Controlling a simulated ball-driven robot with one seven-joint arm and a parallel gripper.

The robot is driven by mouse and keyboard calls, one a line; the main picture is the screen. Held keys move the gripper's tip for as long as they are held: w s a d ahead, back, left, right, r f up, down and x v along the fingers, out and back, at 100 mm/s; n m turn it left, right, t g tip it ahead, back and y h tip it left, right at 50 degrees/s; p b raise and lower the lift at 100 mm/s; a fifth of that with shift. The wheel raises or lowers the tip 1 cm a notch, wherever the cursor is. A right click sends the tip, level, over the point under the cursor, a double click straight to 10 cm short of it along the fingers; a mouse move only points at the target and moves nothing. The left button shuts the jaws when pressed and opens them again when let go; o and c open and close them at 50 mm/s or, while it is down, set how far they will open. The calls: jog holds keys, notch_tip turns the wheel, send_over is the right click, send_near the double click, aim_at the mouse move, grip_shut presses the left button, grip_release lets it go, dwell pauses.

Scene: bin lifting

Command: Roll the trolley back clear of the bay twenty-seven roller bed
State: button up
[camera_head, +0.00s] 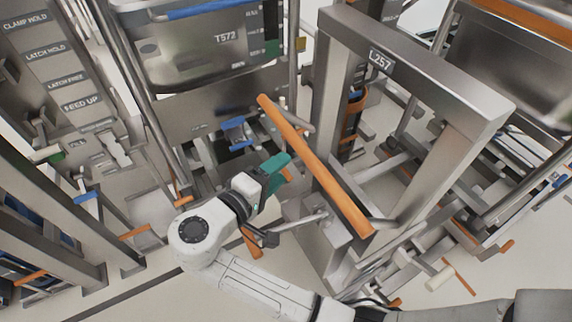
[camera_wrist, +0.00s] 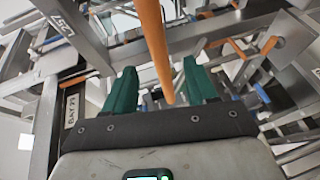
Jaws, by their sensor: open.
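A steel trolley frame (camera_head: 395,65) marked L257 stands right of centre in the head view; its label also shows in the wrist view (camera_wrist: 62,22). A long orange handle bar (camera_head: 315,165) slants along its near left side. My gripper (camera_head: 280,172) is open and empty just left of this bar. In the wrist view the orange bar (camera_wrist: 152,45) runs down between my two green fingers, apart from both. I cannot tell how deep it lies between them. A bay plate (camera_wrist: 72,115) shows at left in the wrist view. The roller bed is not clearly distinguishable.
A grey bin (camera_head: 205,50) marked T572 sits at the top centre. A panel with latch and clamp labels (camera_head: 60,70) stands at upper left. Steel posts (camera_head: 45,215) crowd the left, and another rack (camera_head: 530,50) the right. Pale floor (camera_head: 200,295) is open at the bottom.

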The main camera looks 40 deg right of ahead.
aim_at(306, 153)
jog(key=shift+a, duration=0.2)
jog(key=d+h+p, duration=0.1)
jog(key=d+p, duration=0.1)
jog(key=d, duration=0.1)
jog(key=d+f+n+h+p, duration=0.1)
jog(key=d+p, duration=0.2)
jog(key=d+h+p, duration=0.2)
jog(key=d, duration=0.2)
jog(key=shift+f+n, duration=0.2)
jog(key=shift+n, duration=0.1)
dwell(0.4)
grip_shut()
dwell(0.5)
